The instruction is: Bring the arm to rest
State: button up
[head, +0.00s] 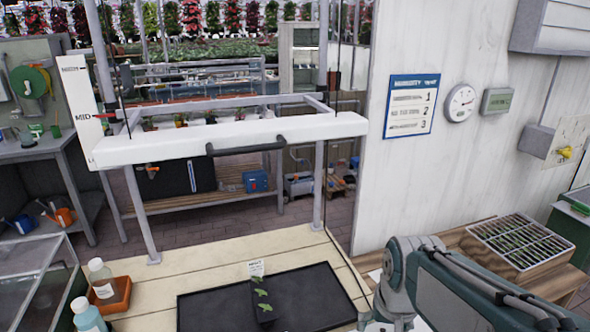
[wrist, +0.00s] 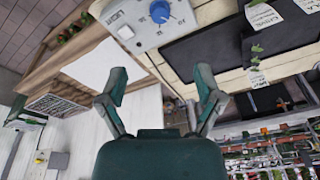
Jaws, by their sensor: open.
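My arm (head: 450,290) is folded at the lower right of the head view, over the table's right end. My gripper (wrist: 160,85) shows in the wrist view with its two green fingers spread apart. Nothing is between the fingers. Past them lies a light control box (wrist: 150,22) with a blue knob, apart from the fingers. In the head view my gripper cannot be made out behind the arm links.
Bottles in an orange tray (head: 115,300) stand at left. A white crossbar frame (head: 190,142) rises behind. A seedling crate (head: 515,245) sits at right near the white wall.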

jog(key=s+r+n+t, duration=0.1)
jog(key=s+r+t, duration=0.2)
jog(key=s, duration=0.5)
jog(key=shift+s+r+n, duration=0.4)
jog(key=shift+r, duration=0.45)
